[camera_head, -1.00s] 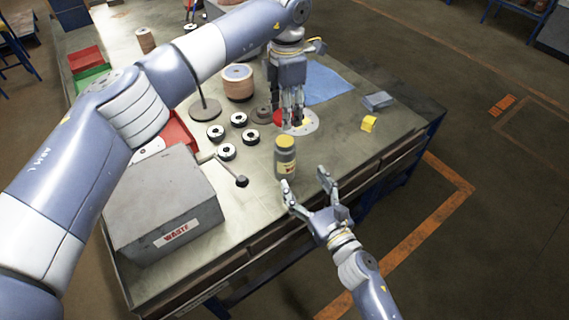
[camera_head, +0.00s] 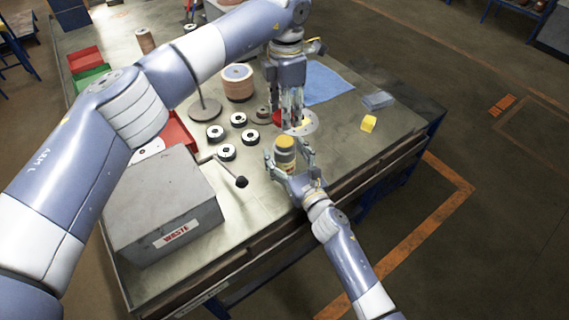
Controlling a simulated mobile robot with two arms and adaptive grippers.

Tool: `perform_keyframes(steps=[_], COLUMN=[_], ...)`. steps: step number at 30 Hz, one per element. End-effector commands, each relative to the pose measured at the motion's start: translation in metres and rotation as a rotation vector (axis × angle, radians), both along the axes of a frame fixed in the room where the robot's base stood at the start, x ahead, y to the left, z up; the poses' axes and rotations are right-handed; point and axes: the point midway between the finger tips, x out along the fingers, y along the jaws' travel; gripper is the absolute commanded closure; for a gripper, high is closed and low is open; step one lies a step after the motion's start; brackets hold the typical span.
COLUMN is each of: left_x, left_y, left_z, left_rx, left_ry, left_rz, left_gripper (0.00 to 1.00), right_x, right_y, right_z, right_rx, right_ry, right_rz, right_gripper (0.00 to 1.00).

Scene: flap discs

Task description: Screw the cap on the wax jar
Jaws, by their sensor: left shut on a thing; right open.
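The wax jar (camera_head: 285,153), a small greyish jar with a yellow top, stands upright near the table's front edge. My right gripper (camera_head: 288,160) is open, with one finger on each side of the jar; I cannot tell whether they touch it. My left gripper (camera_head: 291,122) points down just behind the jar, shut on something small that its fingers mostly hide. I cannot clearly make out the cap; a red piece (camera_head: 278,117) shows beside the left fingers, over or next to a pale disc (camera_head: 308,124).
A grey waste box (camera_head: 160,205) stands at the front left, with a black-knobbed lever (camera_head: 240,182) beside it. Several black-and-white rings (camera_head: 227,152) lie left of the jar.

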Motion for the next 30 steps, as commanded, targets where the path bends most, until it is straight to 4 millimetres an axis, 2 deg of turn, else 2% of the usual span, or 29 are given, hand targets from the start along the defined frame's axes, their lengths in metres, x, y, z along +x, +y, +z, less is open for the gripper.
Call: perform_keyframes(steps=[4,13,22,26,30], left_x=[0.0,0.0,0.0,0.0,0.0], left_y=[0.0,0.0,0.0,0.0,0.0], left_z=[0.0,0.0,0.0,-0.003,-0.02], left_rx=[0.0,0.0,0.0,0.001,0.001], left_ry=[0.0,0.0,0.0,0.001,0.002], left_rz=[0.0,0.0,0.0,0.0,0.0], left_gripper=[0.64,0.64,0.64,0.64,0.64], right_x=[0.007,0.008,0.008,0.008,0.008], right_y=[0.004,0.004,0.004,0.004,0.004], right_z=[0.0,0.0,0.0,0.0,0.0], right_rx=[0.001,0.001,0.001,0.001,0.001], right_ry=[0.0,0.0,0.0,0.0,0.0], right_rz=[0.0,0.0,0.0,0.0,0.0], right_gripper=[0.28,0.28,0.95,0.95,0.95])
